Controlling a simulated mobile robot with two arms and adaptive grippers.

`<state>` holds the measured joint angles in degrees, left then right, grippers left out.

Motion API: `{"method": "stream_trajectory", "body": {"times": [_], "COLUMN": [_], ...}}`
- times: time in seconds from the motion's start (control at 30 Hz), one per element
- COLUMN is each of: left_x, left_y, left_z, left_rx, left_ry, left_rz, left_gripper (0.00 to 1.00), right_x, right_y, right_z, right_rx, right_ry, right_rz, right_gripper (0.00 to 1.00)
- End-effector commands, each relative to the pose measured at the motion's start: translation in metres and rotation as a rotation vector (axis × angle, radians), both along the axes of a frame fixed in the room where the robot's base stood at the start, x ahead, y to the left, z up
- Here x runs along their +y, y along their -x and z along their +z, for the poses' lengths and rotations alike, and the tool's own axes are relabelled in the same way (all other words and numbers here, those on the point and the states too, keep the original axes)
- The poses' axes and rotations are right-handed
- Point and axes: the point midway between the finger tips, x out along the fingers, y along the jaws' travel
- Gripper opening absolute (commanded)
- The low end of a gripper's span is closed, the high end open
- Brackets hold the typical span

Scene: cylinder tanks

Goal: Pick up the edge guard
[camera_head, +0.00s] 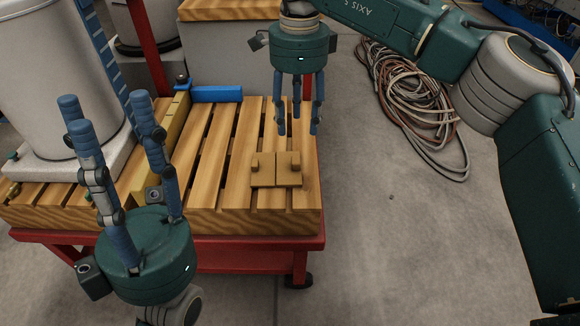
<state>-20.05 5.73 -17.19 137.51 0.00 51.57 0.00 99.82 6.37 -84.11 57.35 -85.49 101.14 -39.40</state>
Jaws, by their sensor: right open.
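A small tan-yellow piece with two raised blocks, which looks like the edge guard (264,178), lies on the slats of the wooden pallet (250,222) near its front right corner. My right gripper (298,128) points down above the pallet, just behind the piece in the picture. Its blue fingers are apart and empty, and a gap to the piece shows. My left gripper (108,112) is at the front left with its fingers pointing up. They are spread and hold nothing. It is well away from the piece and hides part of the pallet's left side.
A large grey-white tank (40,80) stands on the pallet's left. The pallet rests on a red cart (240,262). Coiled hoses (405,95) lie on the floor at right. The front floor is clear.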

Motion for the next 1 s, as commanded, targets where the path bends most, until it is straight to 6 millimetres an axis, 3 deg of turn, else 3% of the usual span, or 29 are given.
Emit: {"method": "stream_trajectory", "body": {"times": [0.3, 0.57, 0.83, 1.0], "left_x": [0.000, 0.000, 0.000, 0.000], "left_y": [0.000, 0.000, 0.000, 0.000], "left_z": [0.000, 0.000, 0.000, 0.000], "left_rx": [0.000, 0.000, 0.000, 0.000], "left_ry": [0.000, 0.000, 0.000, 0.000], "left_rz": [0.000, 0.000, 0.000, 0.000], "left_gripper": [0.40, 0.40, 0.40, 0.40], "right_x": [0.000, 0.002, 0.005, 0.005], "right_y": [0.000, -0.001, -0.002, -0.002], "right_z": [-0.053, -0.069, -0.107, -0.114], "right_rx": [0.001, 0.000, 0.002, 0.000], "right_ry": [0.001, -0.001, 0.000, -0.002], "right_rz": [0.001, 0.001, 0.001, 0.001], "right_gripper": [0.45, 0.45, 0.45, 0.45]}}
